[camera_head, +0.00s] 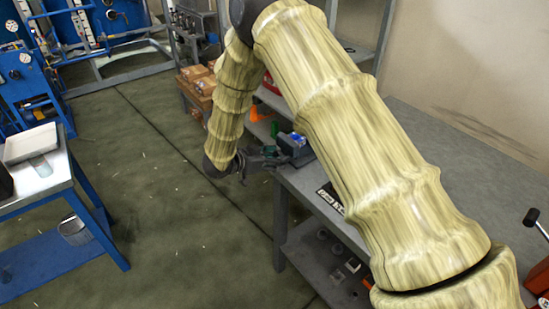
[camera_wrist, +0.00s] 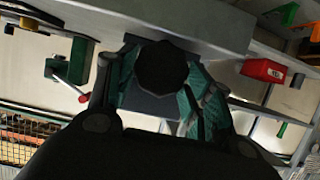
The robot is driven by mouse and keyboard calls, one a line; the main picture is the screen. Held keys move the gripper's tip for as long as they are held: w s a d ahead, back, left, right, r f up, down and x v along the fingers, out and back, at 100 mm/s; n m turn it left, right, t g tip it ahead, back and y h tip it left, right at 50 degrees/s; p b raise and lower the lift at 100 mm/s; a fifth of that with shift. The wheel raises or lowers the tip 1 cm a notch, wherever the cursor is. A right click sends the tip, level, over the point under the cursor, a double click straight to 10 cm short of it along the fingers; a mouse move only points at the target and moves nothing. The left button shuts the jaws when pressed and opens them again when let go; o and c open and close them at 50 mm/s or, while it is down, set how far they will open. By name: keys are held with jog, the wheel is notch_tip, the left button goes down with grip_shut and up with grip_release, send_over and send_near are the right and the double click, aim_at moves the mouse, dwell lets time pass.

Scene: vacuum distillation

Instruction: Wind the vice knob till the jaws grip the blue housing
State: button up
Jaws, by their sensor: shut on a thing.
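My gripper (camera_head: 262,161) reaches the vice from the left, at the bench end. My gripper (camera_wrist: 160,78) is shut on the knob. The blue housing is not visible in the wrist view.
The grey workbench (camera_head: 465,158) runs along the right, with a lower shelf. A red box (camera_wrist: 264,70) and a device with a red-tipped lever (camera_wrist: 82,98) flank the vice in the wrist view. A blue-legged table (camera_head: 38,190) stands left; floor between is open.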

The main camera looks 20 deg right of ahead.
jog(key=shift+f, duration=0.1)
jog(key=shift+s+m+t+b, duration=0.15)
jog(key=shift+m+t+b, duration=0.35)
jog(key=shift+m+b, duration=0.3)
jog(key=shift+b, duration=0.3)
jog(key=o, duration=1)
jog(key=shift+o, duration=0.2)
jog(key=v, duration=1.2)
jog(key=shift+s+d, duration=0.15)
jog(key=shift+s, duration=0.1)
